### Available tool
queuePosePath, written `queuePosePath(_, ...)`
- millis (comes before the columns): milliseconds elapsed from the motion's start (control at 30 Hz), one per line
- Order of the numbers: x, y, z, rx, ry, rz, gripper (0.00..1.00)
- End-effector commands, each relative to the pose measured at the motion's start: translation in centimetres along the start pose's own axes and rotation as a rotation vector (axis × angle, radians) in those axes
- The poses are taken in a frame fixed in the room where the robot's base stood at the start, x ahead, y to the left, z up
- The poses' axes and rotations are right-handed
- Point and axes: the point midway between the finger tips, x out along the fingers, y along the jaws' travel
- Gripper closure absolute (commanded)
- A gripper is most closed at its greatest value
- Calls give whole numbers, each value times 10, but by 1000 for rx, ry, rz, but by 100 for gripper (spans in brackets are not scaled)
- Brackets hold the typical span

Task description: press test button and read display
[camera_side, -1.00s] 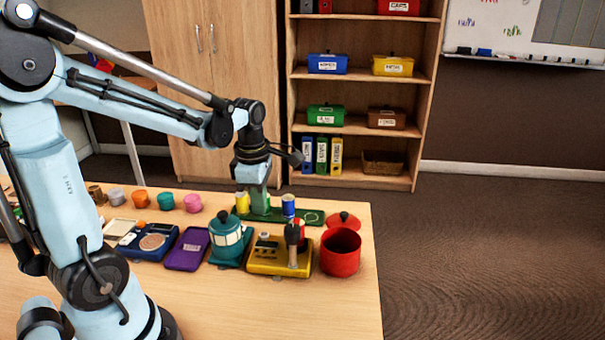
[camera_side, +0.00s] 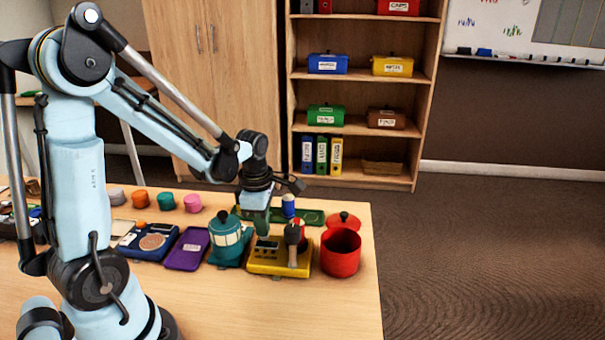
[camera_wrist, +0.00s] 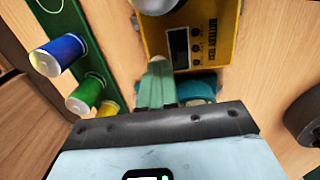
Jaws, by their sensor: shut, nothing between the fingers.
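The yellow battery tester (camera_side: 268,262) stands on the table in the side view. In the wrist view its yellow face (camera_wrist: 222,35) carries lettering that appears to read "BATTERY TEST", beside a dark display (camera_wrist: 180,48) and several small dark round controls (camera_wrist: 197,47). No reading can be made out on the display. My gripper (camera_side: 260,233) is shut and empty, just above the tester's back left part. In the wrist view its closed fingertips (camera_wrist: 158,62) overlap the tester's edge beside the display. I cannot tell whether they touch it.
A teal lidded pot (camera_side: 227,237) stands close left of the tester, a red pot (camera_side: 340,253) close right. Behind is a green holder (camera_side: 312,217) with a blue battery (camera_side: 288,205); the wrist view also shows a green battery (camera_wrist: 85,97). The table front is clear.

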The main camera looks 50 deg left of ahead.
Motion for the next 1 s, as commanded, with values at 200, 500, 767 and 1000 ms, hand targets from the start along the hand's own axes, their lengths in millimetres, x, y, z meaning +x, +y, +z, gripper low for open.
queuePosePath(200,12,0,0,0,0,0,100)
queuePosePath(500,20,1,1,1,-5,4,100)
queuePosePath(767,16,1,1,1,-6,3,100)
queuePosePath(1000,-7,1,1,1,-2,-1,100)
